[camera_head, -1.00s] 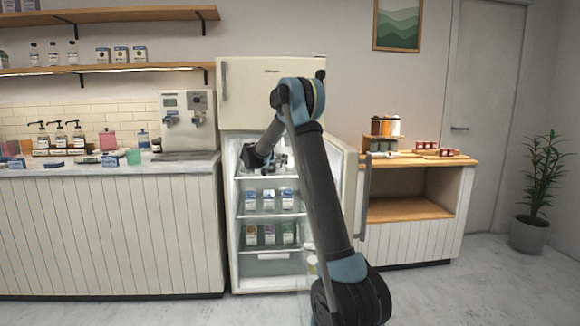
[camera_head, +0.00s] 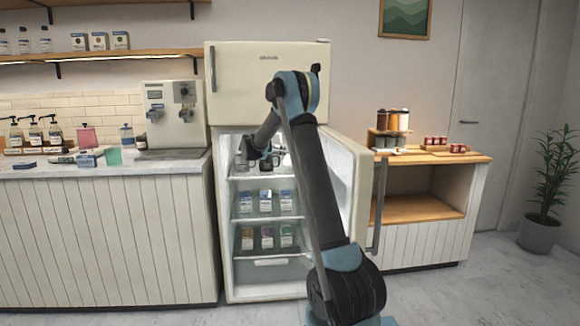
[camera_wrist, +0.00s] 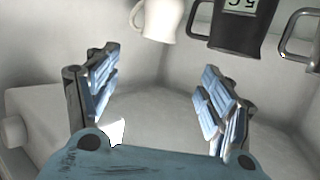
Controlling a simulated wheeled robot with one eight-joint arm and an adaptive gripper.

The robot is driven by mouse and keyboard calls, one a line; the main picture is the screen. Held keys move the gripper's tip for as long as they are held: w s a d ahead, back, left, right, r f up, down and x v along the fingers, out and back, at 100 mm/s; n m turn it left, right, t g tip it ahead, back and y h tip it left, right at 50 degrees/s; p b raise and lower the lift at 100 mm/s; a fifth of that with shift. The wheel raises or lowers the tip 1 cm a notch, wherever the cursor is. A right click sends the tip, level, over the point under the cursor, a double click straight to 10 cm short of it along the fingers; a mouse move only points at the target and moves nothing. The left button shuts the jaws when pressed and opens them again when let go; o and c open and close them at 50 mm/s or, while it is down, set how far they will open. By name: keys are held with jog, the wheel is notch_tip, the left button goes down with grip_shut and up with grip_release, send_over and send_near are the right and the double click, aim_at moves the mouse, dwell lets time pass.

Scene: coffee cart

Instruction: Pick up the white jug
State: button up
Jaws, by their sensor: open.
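In the head view my gripper (camera_head: 266,161) is inside the open fridge at the top shelf. There the jug is hard to make out behind my arm.
A dark labelled jug (camera_wrist: 236,26) stands right beside the white one, and a metallic jug (camera_wrist: 303,38) is further right.

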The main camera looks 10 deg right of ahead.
send_near(288, 153)
jog(key=d, duration=0.2)
jog(key=shift+f+x, duration=0.15)
jog(key=shift+x, duration=1.25)
jog(key=shift+f+x, duration=0.15)
jog(key=shift+x, duration=1.25)
jog(key=shift+s+r, duration=0.1)
grip_shut()
jog(key=shift+r, duration=0.15)
